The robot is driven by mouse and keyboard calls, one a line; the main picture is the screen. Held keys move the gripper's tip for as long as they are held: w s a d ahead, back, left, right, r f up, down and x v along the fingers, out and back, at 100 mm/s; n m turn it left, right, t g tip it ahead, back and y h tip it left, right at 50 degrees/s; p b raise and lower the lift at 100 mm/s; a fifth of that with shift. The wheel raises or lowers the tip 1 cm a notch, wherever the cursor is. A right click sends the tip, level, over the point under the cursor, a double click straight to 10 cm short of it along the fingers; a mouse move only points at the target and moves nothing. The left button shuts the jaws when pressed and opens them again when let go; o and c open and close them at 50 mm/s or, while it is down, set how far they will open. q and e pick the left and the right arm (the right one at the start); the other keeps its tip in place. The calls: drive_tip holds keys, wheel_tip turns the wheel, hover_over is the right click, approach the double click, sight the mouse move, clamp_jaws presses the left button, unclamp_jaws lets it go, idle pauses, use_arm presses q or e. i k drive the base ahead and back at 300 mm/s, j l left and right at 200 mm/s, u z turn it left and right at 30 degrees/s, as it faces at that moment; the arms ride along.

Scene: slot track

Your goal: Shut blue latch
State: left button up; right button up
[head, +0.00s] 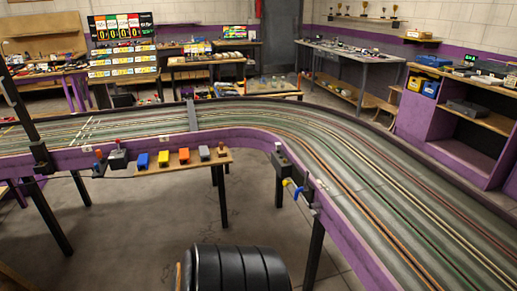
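A small blue part (298,191), which looks like the blue latch, is at the inner purple side of the slot track (345,185), just right of centre. It appears as a short curved piece sticking out from the track edge. A small yellow part (286,182) is right beside it, below a grey box (281,160) on the track edge. The latch is too small to tell whether it is open or shut. Neither of my grippers is in view.
A wooden shelf (190,168) on the track's inner side holds several small coloured blocks. A black ribbed rounded object (232,270) is at the bottom centre. The floor (150,225) inside the curve is mostly clear, with dark track legs around it.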

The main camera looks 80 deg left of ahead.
sight(305, 187)
drive_tip(key=u, duration=2.15)
